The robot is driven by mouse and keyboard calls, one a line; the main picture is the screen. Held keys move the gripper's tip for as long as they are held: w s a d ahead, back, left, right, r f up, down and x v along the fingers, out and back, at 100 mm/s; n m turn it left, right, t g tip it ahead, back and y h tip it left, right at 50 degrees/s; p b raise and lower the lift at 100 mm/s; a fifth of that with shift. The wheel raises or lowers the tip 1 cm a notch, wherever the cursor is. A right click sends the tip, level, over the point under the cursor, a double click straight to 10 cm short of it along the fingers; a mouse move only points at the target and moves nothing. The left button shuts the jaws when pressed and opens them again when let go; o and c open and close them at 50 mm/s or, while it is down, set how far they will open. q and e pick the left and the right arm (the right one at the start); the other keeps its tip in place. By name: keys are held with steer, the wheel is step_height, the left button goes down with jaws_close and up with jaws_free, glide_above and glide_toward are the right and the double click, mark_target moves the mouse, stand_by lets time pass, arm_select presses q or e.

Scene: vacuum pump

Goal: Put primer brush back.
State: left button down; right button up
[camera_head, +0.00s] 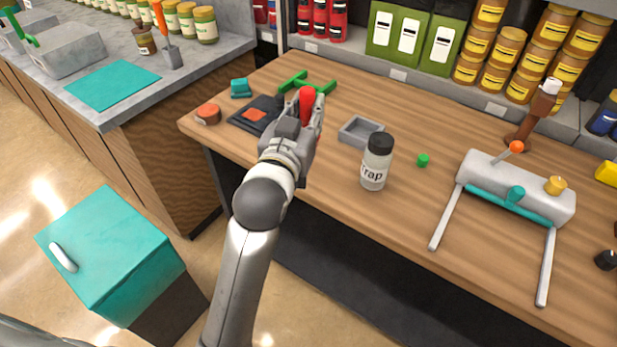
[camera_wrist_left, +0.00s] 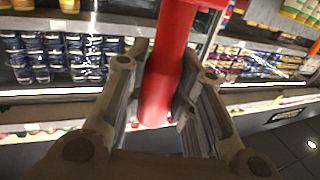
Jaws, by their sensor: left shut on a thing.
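My left gripper (camera_head: 307,112) is shut on a red cylindrical thing (camera_head: 306,98), above the back left of the wooden table. In the left wrist view this red shaft (camera_wrist_left: 168,65) stands between the two fingers, with a wider red part at the top edge. No bristles show, so I cannot tell if it is the primer brush. A green frame-like stand (camera_head: 321,87) lies just behind the gripper, partly hidden by it. Whether the red thing touches the stand cannot be told. My right gripper is not in view.
An orange-handled tool (camera_head: 160,20) stands on the left counter. Stocked shelves line the back.

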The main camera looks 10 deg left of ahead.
arm_select(q)
steer(key=shift+s+d, duration=0.15)
steer(key=shift+s, duration=0.2)
steer(key=shift+w+a+f, duration=0.2)
steer(key=shift+w+a, duration=0.05)
steer(key=shift+w, duration=0.25)
steer(key=shift+w+a+f, duration=0.2)
steer(key=shift+w, duration=0.3)
steer(key=w+a+f+p, duration=0.1)
steer(key=w+f, duration=0.2)
steer(key=f, duration=0.1)
steer(key=w+a+f+p, duration=0.1)
steer(key=w+a+f, duration=0.1)
steer(key=w+f, duration=0.2)
steer(key=w+a+f, duration=0.2)
steer(key=w+f, duration=0.1)
steer(key=f, duration=0.1)
steer(key=shift+w+p, duration=0.35)
steer(key=shift+p, duration=0.05)
steer(key=shift+f, duration=0.15)
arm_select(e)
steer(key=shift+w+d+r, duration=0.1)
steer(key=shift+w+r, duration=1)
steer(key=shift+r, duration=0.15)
